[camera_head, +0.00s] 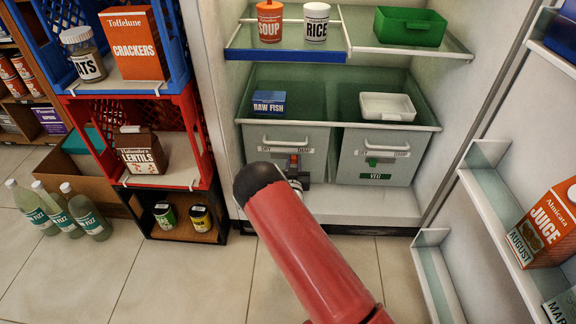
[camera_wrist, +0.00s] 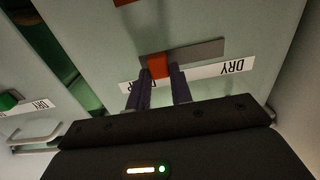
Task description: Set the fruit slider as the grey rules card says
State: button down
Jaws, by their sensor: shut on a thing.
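The fruit slider is a small orange-red knob (camera_wrist: 157,66) in a grey slot (camera_wrist: 199,52) on the front of the left drawer (camera_head: 258,138). My gripper (camera_wrist: 161,71) is shut on the knob, one dark finger on each side. In the wrist view, the knob is at the slot's left part, away from the word DRY on the white strip (camera_wrist: 226,69). The fingers cover most of the strip's other word. In the head view, my red arm hides the lower part of this drawer. I see no grey rules card.
The right drawer (camera_head: 378,152) has a green slider (camera_head: 373,162) and a VEG label. A raw fish box (camera_head: 269,102) and a white tray (camera_head: 387,106) sit above the drawers. Door shelves (camera_head: 497,215) stand at right, crates (camera_head: 160,183) at left.

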jog(key=shift+d, duration=0.25)
jog(key=c, duration=1.2)
grip_release()
jog(key=shift+d, duration=0.1)
jog(key=shift+c, duration=0.2)
jog(key=shift+s, duration=0.3)
jog(key=s, duration=0.7)
jog(key=shift+a, duration=0.2)
jog(key=shift+s, duration=0.1)
